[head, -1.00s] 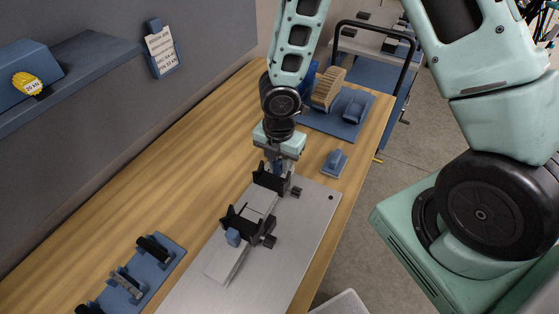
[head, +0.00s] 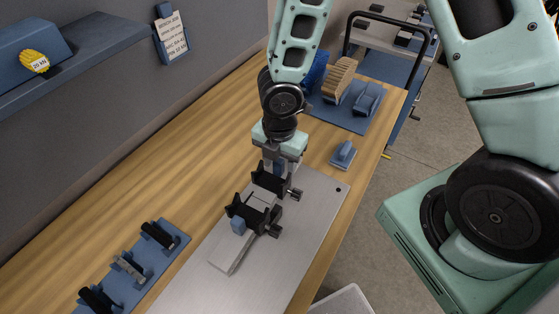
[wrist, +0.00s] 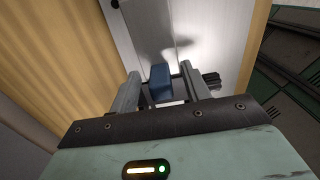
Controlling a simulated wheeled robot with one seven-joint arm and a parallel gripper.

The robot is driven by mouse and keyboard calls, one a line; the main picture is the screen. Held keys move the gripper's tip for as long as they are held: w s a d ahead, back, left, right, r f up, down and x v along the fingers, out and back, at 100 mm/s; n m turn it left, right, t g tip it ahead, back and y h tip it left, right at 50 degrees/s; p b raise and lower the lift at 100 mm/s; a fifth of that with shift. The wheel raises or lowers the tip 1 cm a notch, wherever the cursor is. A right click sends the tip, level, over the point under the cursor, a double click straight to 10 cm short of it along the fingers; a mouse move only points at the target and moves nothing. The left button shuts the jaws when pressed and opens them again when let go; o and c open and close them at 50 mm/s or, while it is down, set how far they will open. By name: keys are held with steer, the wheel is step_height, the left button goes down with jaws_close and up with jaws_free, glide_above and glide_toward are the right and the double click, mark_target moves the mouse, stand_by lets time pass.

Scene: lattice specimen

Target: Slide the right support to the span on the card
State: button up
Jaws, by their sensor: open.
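The pale rail (head: 231,252) on the metal plate carries two black V-shaped supports, a far one (head: 268,184) and a near one (head: 256,213), a short gap apart. Each has a dark knob on its right side. A blue block (head: 238,226) sits at the near support's front. In the wrist view, my gripper's open fingers (wrist: 160,92) stand on either side of a blue block (wrist: 160,80); contact is unclear. The card (head: 171,37) hangs on the wall, its text too small to read surely.
The metal plate (head: 312,228) lies on the wooden table (head: 110,214). A blue rack (head: 142,268) with black rollers is at left. A small blue piece (head: 343,154) stands beyond the plate; a blue mat (head: 347,117) holds a brush and other items behind.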

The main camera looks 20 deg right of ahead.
mark_target(280, 159)
steer(key=shift+r, duration=0.1)
step_height(280, 159, up, 6)
steer(key=p, duration=0.6)
stand_by(0.3)
step_height(280, 159, up, 17)
steer(key=p, duration=0.3)
stand_by(2.6)
